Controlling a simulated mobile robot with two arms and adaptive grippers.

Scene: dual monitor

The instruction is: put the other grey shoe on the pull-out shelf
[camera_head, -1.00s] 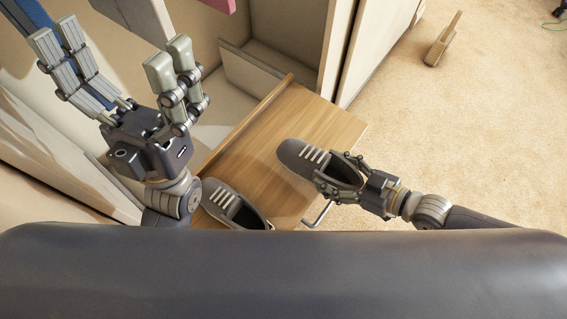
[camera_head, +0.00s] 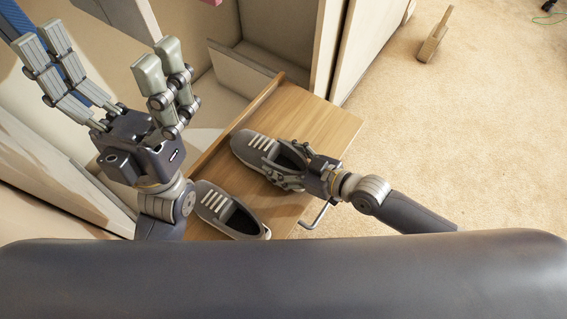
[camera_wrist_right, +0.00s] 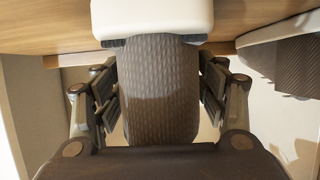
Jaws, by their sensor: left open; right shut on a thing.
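A grey shoe with pale laces (camera_head: 255,146) is in my right gripper (camera_head: 290,170), which is shut on its heel end. The shoe is over the wooden pull-out shelf (camera_head: 315,125), toe pointing left; I cannot tell if it touches the wood. In the right wrist view the grey heel (camera_wrist_right: 160,95) sits between the fingers of the right gripper (camera_wrist_right: 160,100). The other grey shoe (camera_head: 225,210) rests on the near part of the shelf, beside the held one. My left gripper (camera_head: 108,75) is open and empty, raised at the left.
A pale cabinet (camera_head: 275,25) stands behind the shelf. The shelf has a metal handle (camera_head: 318,216) at its front edge. A small wooden item (camera_head: 435,38) stands on the beige carpet at upper right. The carpet at the right is mostly clear.

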